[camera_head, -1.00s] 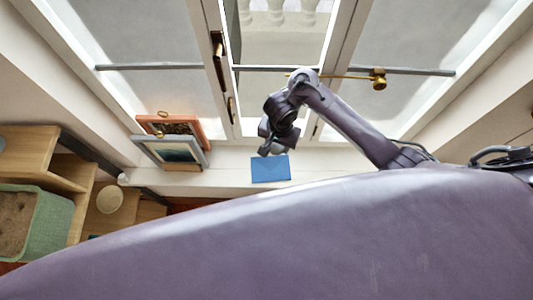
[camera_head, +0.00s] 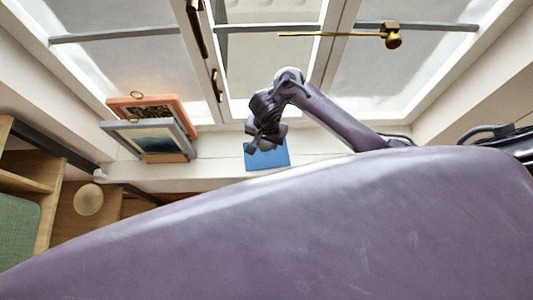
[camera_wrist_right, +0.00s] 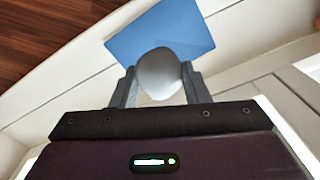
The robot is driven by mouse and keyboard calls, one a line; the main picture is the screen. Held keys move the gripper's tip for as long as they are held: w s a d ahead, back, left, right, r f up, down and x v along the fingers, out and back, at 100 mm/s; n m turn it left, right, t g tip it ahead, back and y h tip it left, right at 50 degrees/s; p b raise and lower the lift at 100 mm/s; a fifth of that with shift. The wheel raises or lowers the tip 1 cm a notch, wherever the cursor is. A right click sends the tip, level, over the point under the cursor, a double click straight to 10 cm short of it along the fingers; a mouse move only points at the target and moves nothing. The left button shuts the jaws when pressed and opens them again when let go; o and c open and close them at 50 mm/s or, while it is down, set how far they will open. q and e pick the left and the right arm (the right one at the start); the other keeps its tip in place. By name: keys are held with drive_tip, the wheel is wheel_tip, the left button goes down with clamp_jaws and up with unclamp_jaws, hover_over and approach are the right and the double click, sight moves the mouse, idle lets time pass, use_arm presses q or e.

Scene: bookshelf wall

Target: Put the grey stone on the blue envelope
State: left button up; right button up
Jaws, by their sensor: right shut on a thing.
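The grey stone (camera_wrist_right: 159,73) is a smooth rounded lump held between the two fingers of my right gripper (camera_wrist_right: 160,88) in the right wrist view. The blue envelope (camera_wrist_right: 186,30) lies flat on the white window sill just beyond the stone, and the stone covers part of it in that view. In the head view, my right gripper (camera_head: 254,148) is over the left part of the blue envelope (camera_head: 275,156); the stone cannot be made out there. I cannot tell whether the stone touches the envelope. My left gripper is not in view.
Two framed pictures, one orange (camera_head: 150,103) and one grey (camera_head: 146,138), lean on the sill (camera_head: 215,172) left of the envelope. The window with its brass handle (camera_head: 217,85) stands behind. A wooden shelf with a round cream object (camera_head: 88,199) is at lower left. The sill beside the envelope is clear.

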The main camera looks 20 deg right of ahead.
sight(267, 150)
wheel_tip(267, 150, down, 7)
drive_tip(key=b, duration=0.3)
drive_tip(key=o, duration=1.1)
drive_tip(key=shift+f, duration=0.15)
drive_tip(key=shift+c, duration=0.2)
